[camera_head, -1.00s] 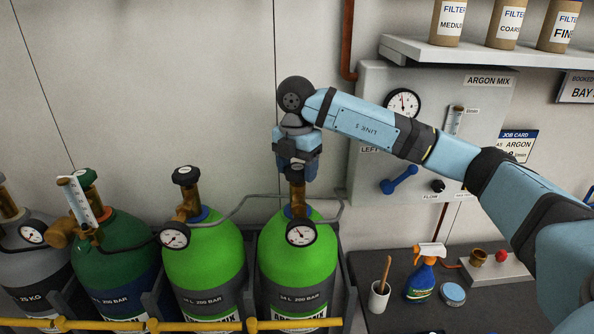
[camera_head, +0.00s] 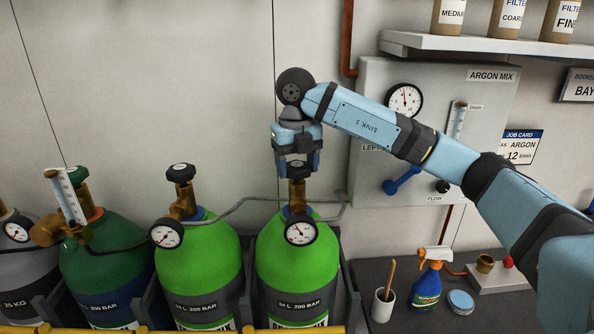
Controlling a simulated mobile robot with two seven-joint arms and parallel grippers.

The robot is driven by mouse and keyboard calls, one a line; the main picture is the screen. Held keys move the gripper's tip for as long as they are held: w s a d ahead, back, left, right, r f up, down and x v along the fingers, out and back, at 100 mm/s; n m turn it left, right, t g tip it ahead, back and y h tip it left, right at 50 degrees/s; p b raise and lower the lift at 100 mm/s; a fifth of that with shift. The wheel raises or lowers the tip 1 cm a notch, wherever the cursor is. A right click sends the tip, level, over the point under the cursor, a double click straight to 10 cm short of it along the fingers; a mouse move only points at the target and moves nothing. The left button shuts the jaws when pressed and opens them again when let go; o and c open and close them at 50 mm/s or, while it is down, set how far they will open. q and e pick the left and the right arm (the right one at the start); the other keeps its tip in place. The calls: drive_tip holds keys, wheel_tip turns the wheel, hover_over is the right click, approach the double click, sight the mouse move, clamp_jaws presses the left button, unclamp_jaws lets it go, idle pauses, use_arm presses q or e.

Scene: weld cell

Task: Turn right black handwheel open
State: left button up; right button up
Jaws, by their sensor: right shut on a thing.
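The right black handwheel (camera_head: 296,170) sits on top of the brass valve (camera_head: 297,195) of the right bright green cylinder (camera_head: 297,267). My right gripper (camera_head: 297,165) points straight down over it, with its fingers on either side of the wheel, shut on it. The fingers and palm hide part of the wheel. The left black handwheel (camera_head: 181,172) tops the other bright green cylinder (camera_head: 198,262) and nothing touches it. My left gripper is not in view.
Pressure gauges (camera_head: 300,231) hang in front of the valves. A grey hose (camera_head: 240,205) runs behind the cylinders to the argon mix panel (camera_head: 365,100) with its blue lever (camera_head: 402,182). A spray bottle (camera_head: 428,280) and white cup (camera_head: 383,304) stand on the dark bench at right.

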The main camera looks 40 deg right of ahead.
sight(297, 165)
drive_tip(key=n+b, duration=0.2)
drive_tip(key=n, duration=0.4)
drive_tip(key=shift+d, duration=0.1)
drive_tip(key=n+b, duration=0.1)
drive_tip(key=n, duration=0.2)
drive_tip(key=shift+r+n, duration=0.1)
drive_tip(key=shift+n, duration=1)
drive_tip(key=o, duration=0.9)
drive_tip(key=shift+b, duration=0.3)
wheel_tip(297, 165, up, 12)
drive_tip(key=shift+p, duration=0.6)
